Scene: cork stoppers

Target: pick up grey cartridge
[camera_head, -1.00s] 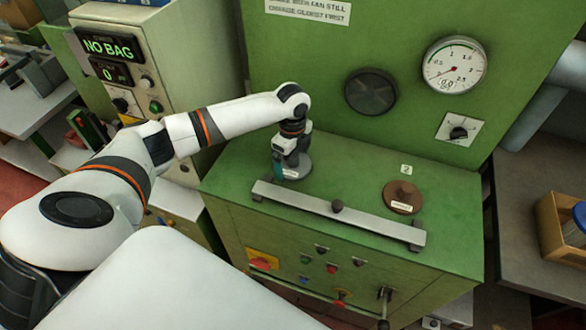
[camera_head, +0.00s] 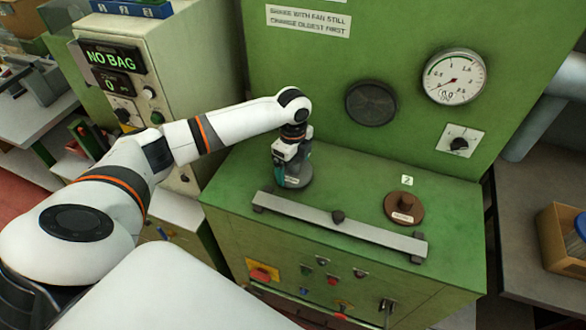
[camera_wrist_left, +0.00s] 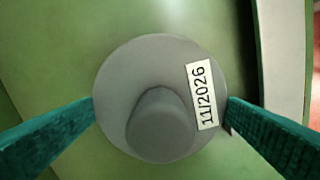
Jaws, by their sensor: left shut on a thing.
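The grey cartridge (camera_wrist_left: 150,62) is a round disc with a raised knob and a white label reading 11/2026. My left gripper (camera_head: 290,180) is over it at the back left of the green cabinet's top. In the left wrist view the teal fingers (camera_wrist_left: 162,112) touch the disc on opposite sides, shut on it. In the head view the arm and gripper hide much of the cartridge (camera_head: 300,183). I cannot tell if it is lifted off the top. My right gripper is not in view.
A brown cartridge (camera_head: 403,208) with a knob sits to the right, by a tag marked 2. A grey bar (camera_head: 310,212) runs along the front of the green top (camera_head: 450,210). The green panel with a gauge (camera_head: 454,77) rises behind.

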